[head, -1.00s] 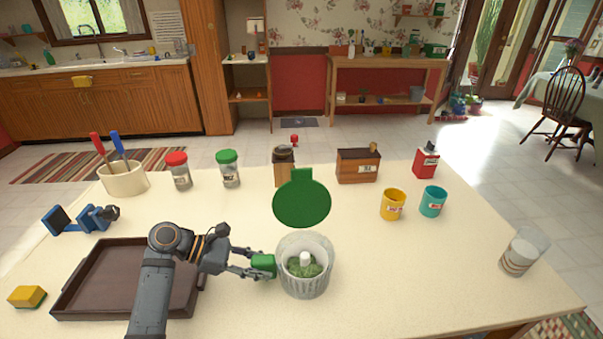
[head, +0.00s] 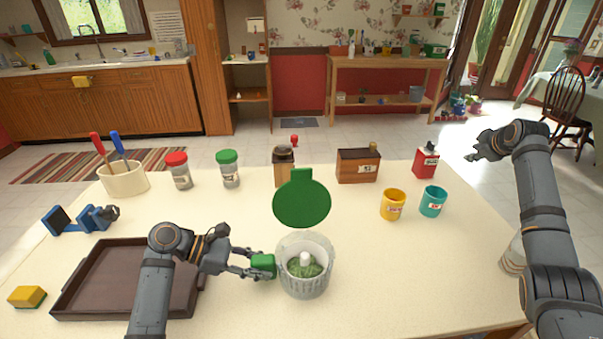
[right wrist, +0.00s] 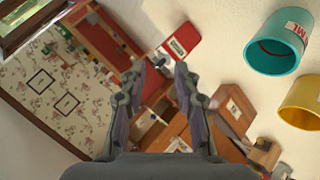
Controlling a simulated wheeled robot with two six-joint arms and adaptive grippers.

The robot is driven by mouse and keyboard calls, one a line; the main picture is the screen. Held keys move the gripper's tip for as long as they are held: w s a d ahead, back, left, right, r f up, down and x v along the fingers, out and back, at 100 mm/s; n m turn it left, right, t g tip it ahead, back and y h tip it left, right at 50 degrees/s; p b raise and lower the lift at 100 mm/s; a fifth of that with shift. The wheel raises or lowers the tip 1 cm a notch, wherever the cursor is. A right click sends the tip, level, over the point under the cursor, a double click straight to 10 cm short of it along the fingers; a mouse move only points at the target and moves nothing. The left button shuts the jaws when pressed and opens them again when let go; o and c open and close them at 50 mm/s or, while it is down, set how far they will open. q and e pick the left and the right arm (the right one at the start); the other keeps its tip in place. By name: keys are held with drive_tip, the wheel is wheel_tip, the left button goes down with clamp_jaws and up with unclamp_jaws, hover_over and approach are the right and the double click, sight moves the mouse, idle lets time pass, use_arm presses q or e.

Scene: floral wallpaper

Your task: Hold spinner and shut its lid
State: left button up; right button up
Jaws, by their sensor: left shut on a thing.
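The salad spinner (head: 303,291) is a clear ribbed bowl with green leaves and a white post inside, on the table's front middle. Its round green lid (head: 302,204) stands raised, upright at the bowl's far side, so the bowl is open on top. My left gripper (head: 262,266) is shut on the green side handle at the bowl's left. My right gripper (head: 478,147) is up in the air at the right, far from the spinner. In the right wrist view its two fingers (right wrist: 160,72) are apart with nothing between them.
A brown tray (head: 82,309) lies under my left arm. Yellow (head: 392,206) and teal (head: 433,203) cups stand right of the lid. A clear cup (head: 512,258) is partly hidden by my right arm. Jars and boxes line the back. The table right of the spinner is clear.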

drive_tip(key=a+f+n+g+y, duration=0.15)
drive_tip(key=a+y, duration=0.25)
drive_tip(key=a, duration=0.5)
drive_tip(key=a+f+n+t+y, duration=0.1)
drive_tip(key=a+f+y, duration=0.25)
drive_tip(key=a, duration=0.45)
drive_tip(key=n+g+y, duration=0.7)
drive_tip(key=g+y, duration=0.2)
drive_tip(key=y, duration=0.5)
approach(301, 179)
drive_tip(key=a, duration=0.3)
drive_tip(key=a+r, duration=0.1)
drive_tip(key=a, duration=0.6)
drive_tip(key=shift+w+r, duration=0.25)
drive_tip(key=shift+w, duration=0.1)
clamp_jaws()
